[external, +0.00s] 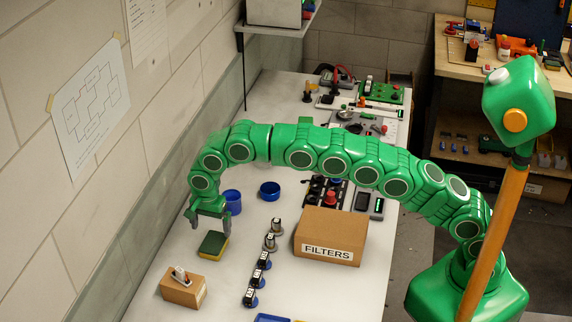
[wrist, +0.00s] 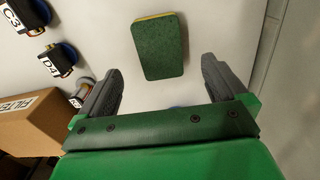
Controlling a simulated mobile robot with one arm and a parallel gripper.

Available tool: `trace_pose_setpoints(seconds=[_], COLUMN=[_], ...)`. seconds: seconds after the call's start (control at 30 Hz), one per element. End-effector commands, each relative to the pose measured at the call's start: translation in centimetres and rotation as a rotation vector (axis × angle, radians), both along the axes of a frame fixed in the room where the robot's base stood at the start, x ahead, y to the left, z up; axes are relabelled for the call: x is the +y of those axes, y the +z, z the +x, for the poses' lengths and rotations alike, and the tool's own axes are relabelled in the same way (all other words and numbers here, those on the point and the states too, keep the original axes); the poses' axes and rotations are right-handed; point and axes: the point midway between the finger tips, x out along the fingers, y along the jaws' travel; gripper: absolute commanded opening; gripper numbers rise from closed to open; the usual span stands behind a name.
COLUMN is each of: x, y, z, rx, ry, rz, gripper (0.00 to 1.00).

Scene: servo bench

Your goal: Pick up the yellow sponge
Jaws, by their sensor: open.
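The sponge (external: 213,245) lies flat on the white bench, with a dark green scouring top and a yellow edge showing. In the wrist view the sponge (wrist: 160,48) is beyond my fingertips, near the top middle, mostly dark green with a thin yellow edge. My gripper (external: 208,221) is above the bench, just behind the sponge in the external view. In the wrist view my gripper (wrist: 161,75) has its two grey fingers wide apart with nothing between them. The sponge lies ahead of the fingers, roughly between their lines, and apart from them.
A FILTERS box (external: 330,237) stands to the right, with a row of labelled small parts (external: 257,280) nearer the sponge. A small cardboard block (external: 183,288) is in front. Blue cups (external: 232,201) stand behind the gripper. The wall (external: 60,200) runs along the left.

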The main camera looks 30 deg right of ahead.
Motion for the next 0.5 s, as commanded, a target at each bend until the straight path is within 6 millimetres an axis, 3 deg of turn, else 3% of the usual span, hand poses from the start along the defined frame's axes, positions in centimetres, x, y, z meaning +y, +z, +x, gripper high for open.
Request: trace_pose_setpoints(seconds=[0.27, 0.5], x=[-0.1, -0.3], y=[-2.0, -5.3], z=[0.0, 0.0], rx=[0.001, 0.004], ry=[0.001, 0.0], rz=[-0.001, -0.005], gripper=[0.99, 0.99])
